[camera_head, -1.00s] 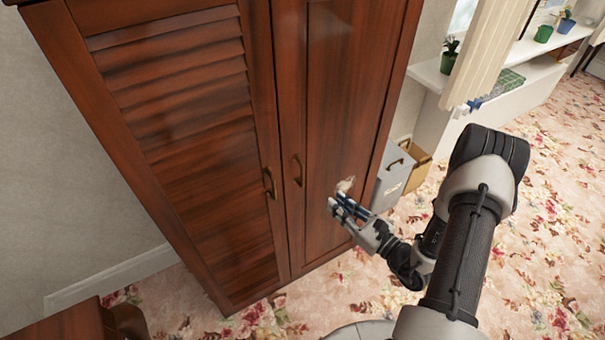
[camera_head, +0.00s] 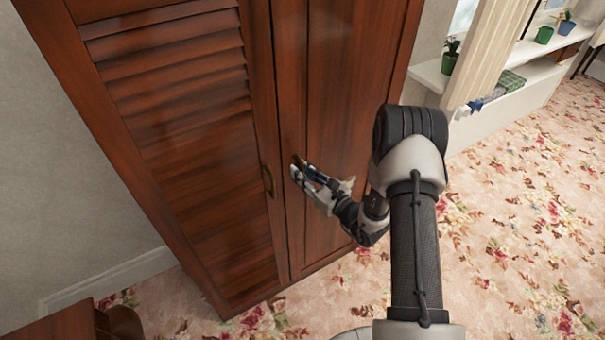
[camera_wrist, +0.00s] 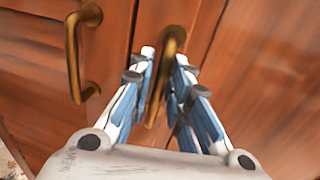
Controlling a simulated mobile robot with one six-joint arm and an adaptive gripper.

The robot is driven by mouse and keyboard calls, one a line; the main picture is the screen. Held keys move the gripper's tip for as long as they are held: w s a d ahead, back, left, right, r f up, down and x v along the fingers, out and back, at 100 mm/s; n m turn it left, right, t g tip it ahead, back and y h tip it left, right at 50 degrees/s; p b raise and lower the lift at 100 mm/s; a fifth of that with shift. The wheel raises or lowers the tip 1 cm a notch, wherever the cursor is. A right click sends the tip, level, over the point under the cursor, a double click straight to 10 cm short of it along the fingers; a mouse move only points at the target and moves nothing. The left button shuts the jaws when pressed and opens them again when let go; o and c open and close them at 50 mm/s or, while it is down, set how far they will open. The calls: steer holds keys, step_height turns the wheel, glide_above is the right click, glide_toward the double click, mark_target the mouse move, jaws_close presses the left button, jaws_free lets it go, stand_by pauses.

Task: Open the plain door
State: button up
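The plain door (camera_head: 345,90) is the right door of a reddish-brown wooden wardrobe, and it is closed. Its brass handle (camera_wrist: 170,42) shows in the wrist view between the two blue-and-white fingers of my gripper (camera_wrist: 166,58). The fingers are apart, one on each side of the handle; I cannot tell whether either touches it. In the head view my gripper (camera_head: 298,170) is at the plain door's left edge and mostly hides that handle.
The louvred left door (camera_head: 180,120) is closed, with its own brass handle (camera_head: 268,181) close to my gripper; that handle also shows in the wrist view (camera_wrist: 73,55). Open floral carpet (camera_head: 500,240) lies to the right. A white shelf (camera_head: 525,55) with plants stands at the back right.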

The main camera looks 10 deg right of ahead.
jaws_close()
stand_by(0.6)
